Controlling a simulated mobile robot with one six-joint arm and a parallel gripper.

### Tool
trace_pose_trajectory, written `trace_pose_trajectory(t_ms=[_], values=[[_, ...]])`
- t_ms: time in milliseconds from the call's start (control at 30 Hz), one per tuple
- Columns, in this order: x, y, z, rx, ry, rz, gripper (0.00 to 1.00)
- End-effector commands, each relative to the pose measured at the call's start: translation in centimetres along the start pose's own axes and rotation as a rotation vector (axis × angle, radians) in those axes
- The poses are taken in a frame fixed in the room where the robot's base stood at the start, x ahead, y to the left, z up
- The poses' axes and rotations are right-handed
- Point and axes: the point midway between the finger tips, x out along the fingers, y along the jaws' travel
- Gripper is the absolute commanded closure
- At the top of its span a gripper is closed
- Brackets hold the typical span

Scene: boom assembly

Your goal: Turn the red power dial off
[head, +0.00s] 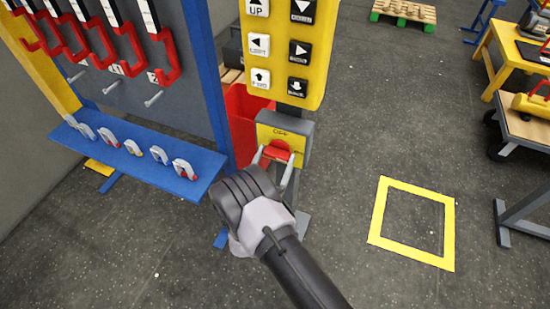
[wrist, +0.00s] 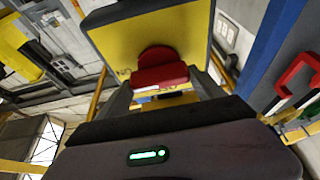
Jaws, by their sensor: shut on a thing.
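The red power dial (head: 277,150) sits on the yellow face of a grey box (head: 290,128), just below the yellow button panel. The word OFF shows above the dial in the head view. My gripper (head: 276,157) reaches up to the dial with a finger on each side, and it is shut on the dial. In the wrist view the red dial (wrist: 160,70) stands out from the yellow plate (wrist: 120,45), with its handle level. The lettering around it is partly hidden by the dial and gripper.
A yellow panel (head: 278,45) with black and white arrow buttons hangs directly above. A blue shelf (head: 135,155) with several small clamps is at the left, under hanging red clamps (head: 168,55). A red bin (head: 243,115) stands behind. The floor with a yellow square (head: 412,258) at right is clear.

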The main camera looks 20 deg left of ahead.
Motion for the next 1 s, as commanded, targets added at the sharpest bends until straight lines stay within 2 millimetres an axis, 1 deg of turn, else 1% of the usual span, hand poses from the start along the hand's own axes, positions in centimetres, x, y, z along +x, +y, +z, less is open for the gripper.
trace_pose_trajectory(t_ms=[167, 367, 567, 1000], values=[[-0.01, 0.03, 0.02, -0.015, 0.000, -0.006, 0.63], [0.03, 0.07, 0.00, -0.091, 0.000, -0.037, 0.63], [0.05, 0.07, -0.06, -0.238, 0.000, -0.098, 0.63], [0.13, 0.06, -0.25, -0.624, -0.001, -0.257, 0.63]])
